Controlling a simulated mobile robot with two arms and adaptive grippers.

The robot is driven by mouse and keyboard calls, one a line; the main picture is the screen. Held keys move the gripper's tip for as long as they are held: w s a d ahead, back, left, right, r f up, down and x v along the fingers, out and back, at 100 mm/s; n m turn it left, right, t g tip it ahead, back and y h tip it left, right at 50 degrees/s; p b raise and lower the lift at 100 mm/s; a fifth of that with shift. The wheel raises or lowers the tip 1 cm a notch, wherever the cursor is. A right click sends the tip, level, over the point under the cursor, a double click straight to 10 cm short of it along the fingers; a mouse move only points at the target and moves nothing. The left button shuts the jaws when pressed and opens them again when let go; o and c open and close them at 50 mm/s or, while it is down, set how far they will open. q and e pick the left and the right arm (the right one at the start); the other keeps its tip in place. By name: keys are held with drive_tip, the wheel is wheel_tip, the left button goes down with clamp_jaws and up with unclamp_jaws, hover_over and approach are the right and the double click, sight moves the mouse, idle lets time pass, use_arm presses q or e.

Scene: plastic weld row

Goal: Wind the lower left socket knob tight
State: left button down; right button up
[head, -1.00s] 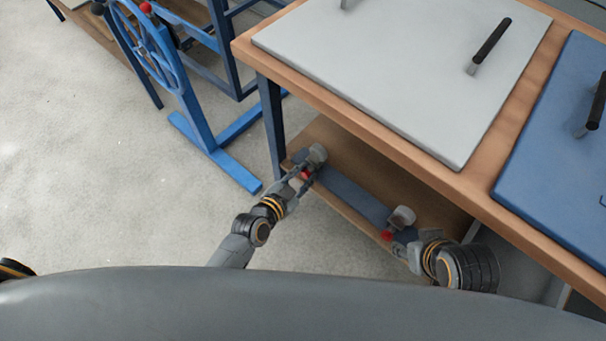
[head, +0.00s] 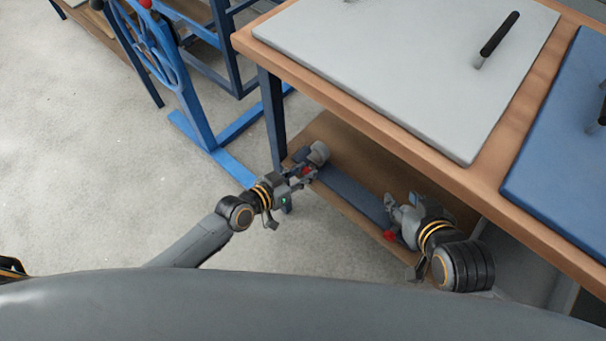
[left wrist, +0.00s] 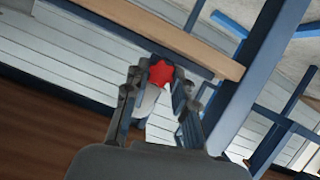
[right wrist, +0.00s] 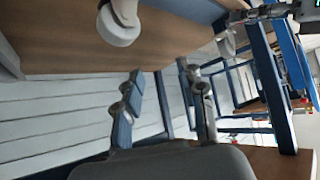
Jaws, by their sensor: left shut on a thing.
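In the head view the left red knob (head: 306,171) sits beside a grey socket (head: 319,153) at the left end of the blue strip on the low shelf. My left gripper (head: 299,174) is shut on this knob. The left wrist view shows the star-shaped red knob (left wrist: 160,73) between my left fingers, with part of the pale socket (left wrist: 148,102) behind it. My right gripper (head: 396,207) is near the right end of the strip, by a second red knob (head: 389,236). Its fingers (right wrist: 167,88) are apart and empty in the right wrist view, below a pale round socket part (right wrist: 119,28).
The workbench top (head: 380,100) overhangs the low shelf (head: 360,152), with a dark blue leg (head: 272,115) close to my left gripper. A blue wheel stand (head: 195,120) stands at the left. The floor in front is clear.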

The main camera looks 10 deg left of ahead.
use_arm(q)
drive_tip(key=shift+w+n+b, duration=0.1)
drive_tip(key=shift+n+b, duration=0.3)
use_arm(e)
drive_tip(key=shift+w+a+r+t+y, duration=0.15)
drive_tip(key=shift+w+a+r+t, duration=0.1)
drive_tip(key=shift+w+r+t, duration=0.3)
drive_tip(key=shift+w+a+r+t+y, duration=0.1)
drive_tip(key=shift+w+a+r+t, duration=0.3)
drive_tip(key=shift+w+r, duration=0.3)
drive_tip(key=shift+w+a+r+t+y, duration=0.15)
drive_tip(key=shift+w+r+t, duration=0.4)
drive_tip(key=shift+r, duration=0.05)
use_arm(q)
drive_tip(key=c, duration=1.1)
unclamp_jaws()
drive_tip(key=shift+a, duration=0.1)
drive_tip(key=v, duration=1.2)
drive_tip(key=shift+w+a, duration=0.1)
